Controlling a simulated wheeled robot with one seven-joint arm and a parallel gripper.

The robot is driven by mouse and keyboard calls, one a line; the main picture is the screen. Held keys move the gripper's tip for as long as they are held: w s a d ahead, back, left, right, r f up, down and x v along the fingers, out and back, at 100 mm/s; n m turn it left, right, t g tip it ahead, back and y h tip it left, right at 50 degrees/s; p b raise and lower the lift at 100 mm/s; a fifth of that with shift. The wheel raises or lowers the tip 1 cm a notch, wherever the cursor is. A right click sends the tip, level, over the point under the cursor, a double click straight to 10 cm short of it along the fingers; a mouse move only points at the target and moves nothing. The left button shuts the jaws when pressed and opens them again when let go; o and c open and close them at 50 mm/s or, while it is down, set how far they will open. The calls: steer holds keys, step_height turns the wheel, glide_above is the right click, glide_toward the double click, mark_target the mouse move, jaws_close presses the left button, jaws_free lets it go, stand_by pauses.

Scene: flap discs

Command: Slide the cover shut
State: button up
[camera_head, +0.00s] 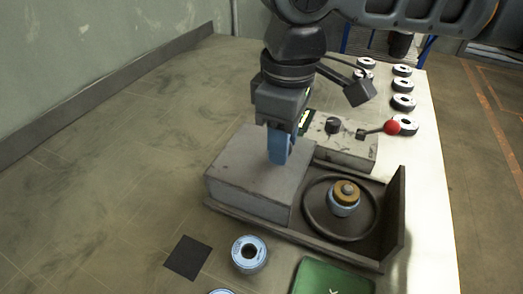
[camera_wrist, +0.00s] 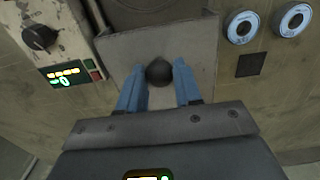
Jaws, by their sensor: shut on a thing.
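The cover (camera_head: 238,172) is a grey metal box on the left part of a dark base tray (camera_head: 398,225). The right part of the tray is uncovered and shows a dark ring (camera_head: 309,212) around a spindle with a blue-white disc and a brass nut (camera_head: 347,191). My gripper (camera_head: 279,158) points down on top of the cover. In the wrist view its blue fingers (camera_wrist: 160,90) are shut on a dark round knob (camera_wrist: 160,71) on the cover (camera_wrist: 200,40). The fingers hide the knob in the head view.
Behind the cover stands a control box (camera_head: 350,151) with a red-balled lever (camera_head: 392,128). Several discs (camera_head: 403,103) lie at the back right. A loose disc (camera_head: 249,253), a black square (camera_head: 188,257) and a green item (camera_head: 332,278) lie in front.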

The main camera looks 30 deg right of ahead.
steer(key=shift+s+d+p, duration=0.1)
steer(key=shift+s+d, duration=1)
steer(key=shift+s, duration=0.55)
steer(key=shift+s+d+p, duration=0.1)
steer(key=shift+s+d, duration=1)
steer(key=shift+s, duration=0.5)
steer(key=shift+s+d+p, duration=0.1)
steer(key=shift+s+d, duration=1)
steer(key=shift+s, duration=0.55)
steer(key=shift+r+p, duration=0.15)
steer(key=shift+p, duration=0.3)
steer(key=shift+s+d+p, duration=0.2)
steer(key=shift+d+p, duration=0.05)
steer(key=shift+p, duration=0.3)
steer(key=s+d+p, duration=0.1)
steer(key=p, duration=0.3)
steer(key=shift+s, duration=0.1)
steer(key=o, duration=0.5)
steer(key=shift+d+f, duration=0.1)
steer(key=shift+f, duration=0.1)
steer(key=o, duration=0.3)
steer(key=shift+r, duration=0.1)
step_height(320, 180, up, 8)
steer(key=p, duration=0.7)
